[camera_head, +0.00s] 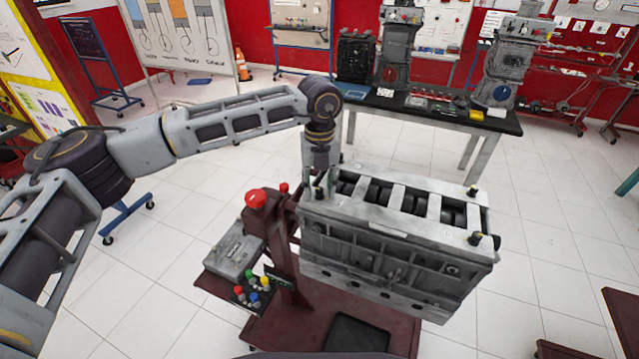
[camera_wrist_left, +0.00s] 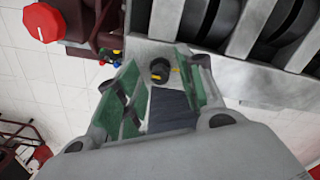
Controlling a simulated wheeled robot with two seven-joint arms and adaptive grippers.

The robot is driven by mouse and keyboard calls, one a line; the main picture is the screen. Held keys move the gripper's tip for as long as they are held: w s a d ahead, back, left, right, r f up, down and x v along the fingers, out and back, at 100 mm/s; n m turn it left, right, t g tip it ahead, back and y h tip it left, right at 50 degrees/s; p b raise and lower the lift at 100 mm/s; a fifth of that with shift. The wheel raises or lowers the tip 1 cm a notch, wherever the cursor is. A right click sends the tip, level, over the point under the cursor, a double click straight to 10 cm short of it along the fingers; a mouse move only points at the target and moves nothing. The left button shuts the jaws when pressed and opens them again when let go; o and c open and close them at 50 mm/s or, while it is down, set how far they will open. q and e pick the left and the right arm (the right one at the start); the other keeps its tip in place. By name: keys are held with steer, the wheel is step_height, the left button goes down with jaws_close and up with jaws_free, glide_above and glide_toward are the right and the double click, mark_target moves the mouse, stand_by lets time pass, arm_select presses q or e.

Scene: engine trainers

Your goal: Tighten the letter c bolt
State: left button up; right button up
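The grey engine block (camera_head: 395,225) sits on a dark red stand, with black bolts at the corners of its top. My left gripper (camera_head: 321,182) points down at the left end of the block, over a black bolt (camera_head: 319,193). In the left wrist view, the gripper (camera_wrist_left: 160,88) is open, its green-padded fingers apart. A black bolt (camera_wrist_left: 160,70) with a yellow mark shows between them, with visible gaps on both sides. Two more bolts stand at the right end, one at the back (camera_head: 473,190) and one at the front (camera_head: 475,239). I cannot read any letters. My right gripper is out of view.
A red knob (camera_head: 256,199) rises left of the block and shows in the left wrist view (camera_wrist_left: 43,22). A grey box (camera_head: 234,255) and a tray of coloured pieces (camera_head: 254,290) are on the stand's left side.

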arm_select(q)
jaws_close()
stand_by(0.5)
